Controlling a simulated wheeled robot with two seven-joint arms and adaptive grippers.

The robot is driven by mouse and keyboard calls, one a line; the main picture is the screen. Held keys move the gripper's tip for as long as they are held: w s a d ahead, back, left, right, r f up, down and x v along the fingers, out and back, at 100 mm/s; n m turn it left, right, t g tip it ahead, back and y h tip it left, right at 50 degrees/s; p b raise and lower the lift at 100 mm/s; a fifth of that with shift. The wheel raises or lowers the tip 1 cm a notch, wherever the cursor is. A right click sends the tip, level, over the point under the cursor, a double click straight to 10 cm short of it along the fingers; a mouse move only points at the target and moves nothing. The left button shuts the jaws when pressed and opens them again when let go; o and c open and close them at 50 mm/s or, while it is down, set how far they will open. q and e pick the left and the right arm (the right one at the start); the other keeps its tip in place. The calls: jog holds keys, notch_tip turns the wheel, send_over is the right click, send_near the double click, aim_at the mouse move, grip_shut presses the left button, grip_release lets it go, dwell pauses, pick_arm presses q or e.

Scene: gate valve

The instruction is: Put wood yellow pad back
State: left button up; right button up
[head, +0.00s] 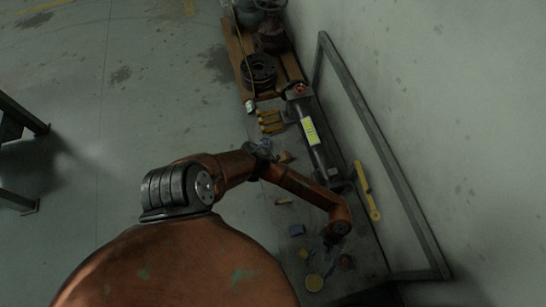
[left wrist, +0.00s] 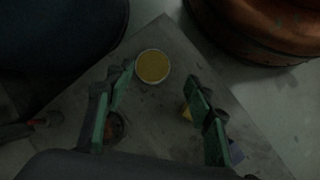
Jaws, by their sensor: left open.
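In the left wrist view the pad (left wrist: 153,66) is a mustard disc with a pale rim, ahead of and between my fingertips. My left gripper (left wrist: 161,76) has its two green fingers spread wide with nothing between them. The height gap to the pad is hard to judge. My right gripper is not in view.
A yellow wrench (head: 366,190) lies by the wall frame (head: 384,150). Yellow-handled tools (head: 270,121) lie farther up. Open floor (head: 150,90) is at left.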

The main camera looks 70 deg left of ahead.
pick_arm(q)
jog(key=s+d+r+n+t+h, duration=0.25)
jog(key=d+r+n+h, duration=0.6)
jog(key=d, duration=0.45)
jog(key=w+a+r+n+t+h, duration=0.1)
jog(key=w+r+n+t, duration=0.3)
jog(key=r+n, duration=0.25)
jog(key=w+a+r+n+t, duration=0.1)
jog(key=w+r+n+t, duration=0.35)
jog(key=n, duration=0.35)
jog(key=a+f+n+t+y, duration=0.3)
jog(key=a+n+y, duration=0.2)
jog(key=a+n, duration=0.55)
jog(key=a+f+n+t+y, duration=0.25)
jog(key=a+n+y, duration=0.4)
jog(key=n, duration=0.65)
jog(key=s+a+f+n+g+y, duration=0.1)
jog(key=s+a+f+n+g, duration=0.2)
jog(key=s+a+f+n, duration=0.35)
jog(key=s+a+f+n+g+y, duration=0.1)
jog(key=s+a+f+n+g, duration=0.25)
jog(key=s+n, duration=0.5)
jog(key=s+n+g+h, duration=0.1)
jog(key=s+n+g, duration=0.1)
jog(key=s, duration=0.9)
jog(key=shift+s+a+f+n, duration=0.2)
jog(key=shift+f+n, duration=0.1)
jog(key=shift+n, duration=0.25)
